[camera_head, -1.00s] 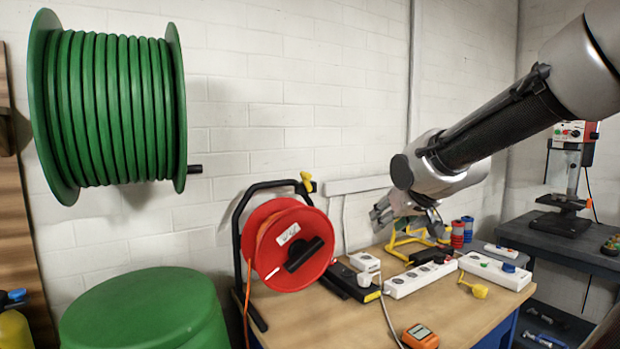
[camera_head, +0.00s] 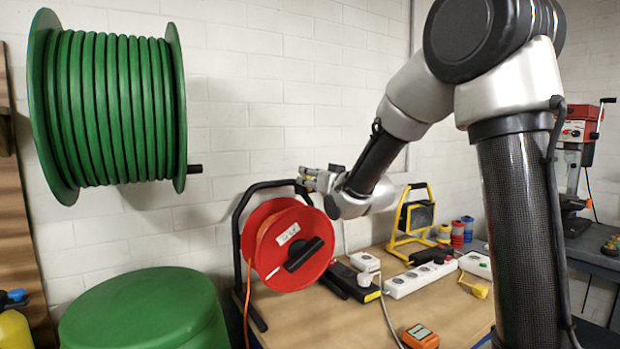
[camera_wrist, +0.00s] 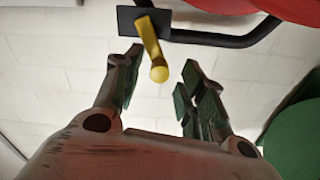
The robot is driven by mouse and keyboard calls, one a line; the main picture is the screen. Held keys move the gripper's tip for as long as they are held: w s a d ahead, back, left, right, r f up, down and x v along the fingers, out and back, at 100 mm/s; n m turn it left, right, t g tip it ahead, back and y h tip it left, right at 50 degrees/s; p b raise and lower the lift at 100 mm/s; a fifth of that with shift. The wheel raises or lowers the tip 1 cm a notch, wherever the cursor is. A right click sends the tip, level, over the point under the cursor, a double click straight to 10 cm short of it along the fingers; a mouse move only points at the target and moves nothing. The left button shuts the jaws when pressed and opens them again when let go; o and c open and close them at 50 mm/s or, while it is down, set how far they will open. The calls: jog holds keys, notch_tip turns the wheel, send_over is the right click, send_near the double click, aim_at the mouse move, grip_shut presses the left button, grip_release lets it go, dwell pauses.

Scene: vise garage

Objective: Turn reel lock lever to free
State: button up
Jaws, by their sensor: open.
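The red cable reel (camera_head: 312,222) hangs in a black tube stand (camera_head: 238,222) on the workbench. The yellow lock lever (camera_wrist: 150,42) is mounted on a dark plate on the stand's tube, seen in the wrist view. Its round end points toward the camera. My gripper (camera_head: 308,178) is at the top right corner of the stand, mostly covering the lever in the head view. In the wrist view my gripper (camera_wrist: 162,61) is open, with one finger on each side of the lever's end. Gaps show on both sides; contact is not visible.
The workbench (camera_head: 330,325) holds a white power strip (camera_head: 420,278), an orange meter (camera_head: 420,337) and a yellow work lamp (camera_head: 415,218). A green hose reel (camera_head: 110,110) hangs on the wall at left. A green drum (camera_head: 140,305) stands below it.

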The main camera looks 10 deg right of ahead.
jog(key=shift+w+a, duration=0.2)
jog(key=shift+w, duration=0.45)
jog(key=shift+c, duration=0.2)
grip_shut()
jog(key=shift+s+a+f+n, duration=0.15)
jog(key=shift+a+f+n, duration=0.3)
jog(key=shift+n, duration=1)
jog(key=shift+s+a+f+n, duration=0.15)
jog(key=shift+a+f+n, duration=0.3)
jog(key=shift+n, duration=0.95)
jog(key=shift+s+a+f+n, duration=0.15)
jog(key=shift+a+f+n, duration=0.25)
jog(key=shift+n, duration=1.05)
jog(key=shift+f, duration=0.1)
